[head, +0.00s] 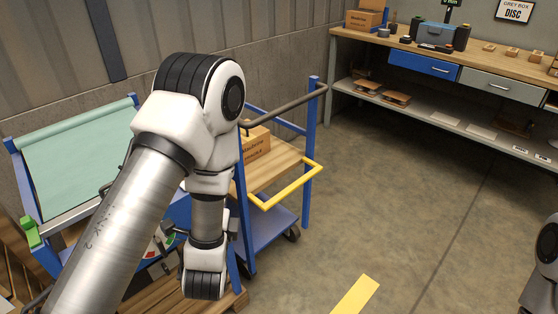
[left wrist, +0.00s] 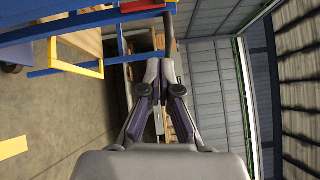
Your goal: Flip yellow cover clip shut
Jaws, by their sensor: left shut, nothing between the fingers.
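I cannot make out a yellow cover clip in either view. A pale green sheet (head: 80,150) lies over a blue-framed rack at the left of the head view, with a bright green block (head: 30,233) at its near left corner. My left gripper (left wrist: 162,72) is shut and empty in the left wrist view, its fingers together. In the head view my left arm hides much of the rack's right side, and the fingers cannot be made out clearly. My right gripper is not in view.
A blue cart with a yellow bar (head: 290,186) carries a cardboard box (head: 256,143) on its wooden deck. The cart's blue frame (left wrist: 100,20) is left of my fingers in the wrist view. A workbench (head: 480,62) stands at back right. Floor between is open.

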